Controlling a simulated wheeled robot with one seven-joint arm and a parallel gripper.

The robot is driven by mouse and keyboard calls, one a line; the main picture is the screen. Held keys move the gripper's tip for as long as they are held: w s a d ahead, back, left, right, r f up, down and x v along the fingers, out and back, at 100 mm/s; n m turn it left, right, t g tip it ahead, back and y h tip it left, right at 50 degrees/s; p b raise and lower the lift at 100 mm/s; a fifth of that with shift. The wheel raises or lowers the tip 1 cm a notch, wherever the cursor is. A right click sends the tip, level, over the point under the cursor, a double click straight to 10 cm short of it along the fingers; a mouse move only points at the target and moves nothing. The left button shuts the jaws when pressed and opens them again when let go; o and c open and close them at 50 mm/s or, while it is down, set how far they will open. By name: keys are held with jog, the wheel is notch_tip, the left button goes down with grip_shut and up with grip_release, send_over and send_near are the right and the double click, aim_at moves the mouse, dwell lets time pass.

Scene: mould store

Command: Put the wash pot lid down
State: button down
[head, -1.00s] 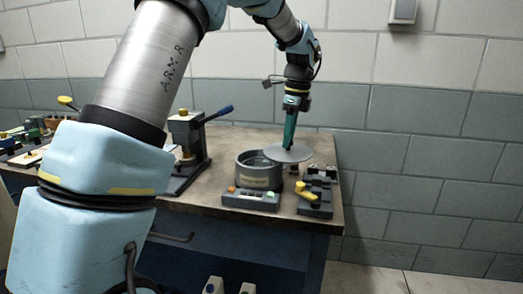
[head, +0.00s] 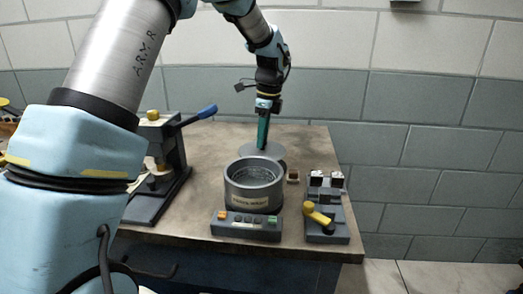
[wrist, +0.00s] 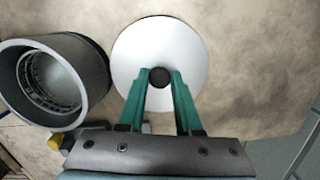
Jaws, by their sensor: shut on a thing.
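The wash pot lid (head: 272,150) is a flat, light grey disc with a dark round knob. In the wrist view the lid (wrist: 148,42) lies below my gripper (wrist: 160,76), whose green fingers are shut on the knob. In the head view my gripper (head: 262,146) points down behind the wash pot (head: 253,196). The pot is a dark grey open cylinder, and its inside shows in both views. The lid is beside the pot in the wrist view (wrist: 95,65), not over its opening. I cannot tell whether the lid touches the bench.
A control box with buttons (head: 246,226) stands before the pot. A yellow-handled fixture (head: 326,225) is at right, with a small brown block (head: 293,176) nearby. A blue-handled press (head: 165,165) stands left. The bench (head: 215,140) is clear at the back left; its right edge is close.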

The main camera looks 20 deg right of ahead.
aim_at(263, 149)
jog(key=shift+f+p, duration=0.4)
jog(key=shift+f, duration=1.9)
jog(key=shift+f, duration=0.15)
jog(key=c, duration=0.6)
grip_release()
notch_tip(263, 149, up, 12)
jog(key=s+d+b, duration=0.1)
jog(key=shift+b, duration=0.35)
